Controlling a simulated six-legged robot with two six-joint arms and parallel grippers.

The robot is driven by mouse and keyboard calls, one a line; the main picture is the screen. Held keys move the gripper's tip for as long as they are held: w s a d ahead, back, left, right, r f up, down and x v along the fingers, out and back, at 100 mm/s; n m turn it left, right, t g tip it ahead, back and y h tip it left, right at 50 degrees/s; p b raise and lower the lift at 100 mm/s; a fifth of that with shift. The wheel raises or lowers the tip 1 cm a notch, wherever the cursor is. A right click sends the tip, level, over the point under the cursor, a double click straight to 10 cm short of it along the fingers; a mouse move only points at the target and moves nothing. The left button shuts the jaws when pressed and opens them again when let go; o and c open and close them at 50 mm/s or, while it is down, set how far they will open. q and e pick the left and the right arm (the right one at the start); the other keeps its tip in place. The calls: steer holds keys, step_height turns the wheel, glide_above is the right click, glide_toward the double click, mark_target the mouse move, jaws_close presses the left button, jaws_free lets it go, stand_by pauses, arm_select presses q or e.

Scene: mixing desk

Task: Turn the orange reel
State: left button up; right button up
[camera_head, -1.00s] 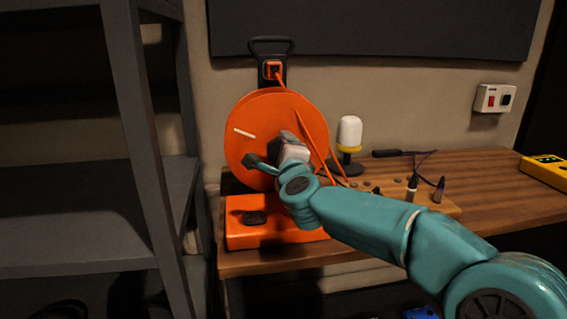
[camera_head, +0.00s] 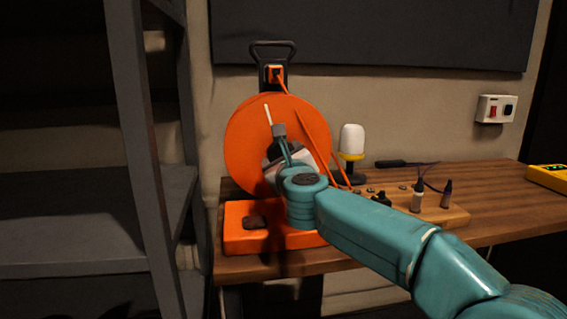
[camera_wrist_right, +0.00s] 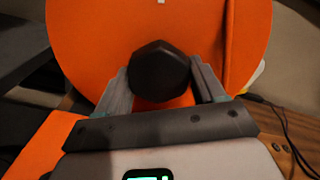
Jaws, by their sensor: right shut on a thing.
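The orange reel (camera_head: 250,130) is a large upright disc on an orange base (camera_head: 240,235) at the left end of the wooden desk. A white mark (camera_head: 267,114) on its face points nearly straight up. My right gripper (camera_head: 280,145) is in front of the reel's centre. In the right wrist view my right gripper (camera_wrist_right: 162,90) has its two fingers on either side of a dark faceted knob (camera_wrist_right: 160,70) at the reel's middle and is shut on it. The head view hides most of the knob behind the gripper. My left gripper is not in view.
An orange cord (camera_head: 315,140) runs down beside the reel. A white and yellow lamp (camera_head: 352,142) and a wooden board (camera_head: 440,218) with small bottles stand to the right. A dark shelf rack (camera_head: 150,150) stands close on the left.

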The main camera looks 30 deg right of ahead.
steer(key=shift+m, duration=0.6)
steer(key=o, duration=1.4)
steer(key=shift+o, duration=0.2)
steer(key=v, duration=1.6)
steer(key=shift+s+b, duration=0.15)
steer(key=shift+b, duration=0.2)
